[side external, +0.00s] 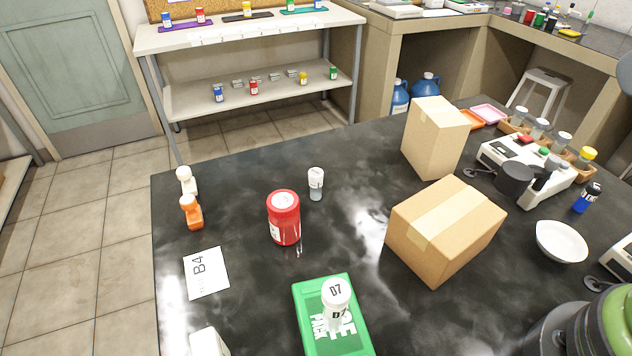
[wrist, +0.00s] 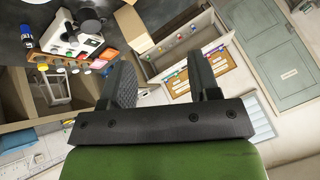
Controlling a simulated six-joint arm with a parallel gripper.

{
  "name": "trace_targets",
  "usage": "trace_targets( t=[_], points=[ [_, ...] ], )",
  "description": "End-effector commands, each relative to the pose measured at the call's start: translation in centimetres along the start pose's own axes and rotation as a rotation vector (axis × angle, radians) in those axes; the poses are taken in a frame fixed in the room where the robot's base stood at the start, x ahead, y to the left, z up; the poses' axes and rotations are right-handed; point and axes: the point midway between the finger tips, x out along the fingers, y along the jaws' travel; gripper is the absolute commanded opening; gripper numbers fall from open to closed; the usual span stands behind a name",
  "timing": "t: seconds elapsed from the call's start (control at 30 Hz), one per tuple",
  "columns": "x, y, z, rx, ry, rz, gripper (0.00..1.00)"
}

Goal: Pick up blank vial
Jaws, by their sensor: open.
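A small vial with a white top and a clear lower part (side external: 316,184) stands upright on the black bench in the side view, behind and right of a red jar (side external: 284,218). Its label is too small to read, so I cannot tell if it is the blank vial. Another white vial marked D7 (side external: 336,302) stands on a green box (side external: 309,318) at the front. My gripper (wrist: 160,62) is open and empty in the wrist view, facing the room beyond the bench. Neither vial shows clearly there. In the side view my green arm part is at bottom right, fingers out of view.
Two cardboard boxes (side external: 446,228) (side external: 434,138) stand right of the small vial. White and orange bottles (side external: 191,212) and a B4 card (side external: 206,272) are at left. A white bowl (side external: 561,242) and instrument (side external: 530,168) are at right. Bench around the small vial is mostly clear.

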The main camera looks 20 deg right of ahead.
Motion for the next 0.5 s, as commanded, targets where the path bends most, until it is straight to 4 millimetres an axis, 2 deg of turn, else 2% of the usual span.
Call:
trace_targets(
  t=[0.4,0.5],
  points=[
    [0.00,-0.01,-0.02,0.000,0.000,0.000,0.58],
    [0.21,-0.27,-0.57,-0.011,-0.008,0.003,0.58]
  ],
)
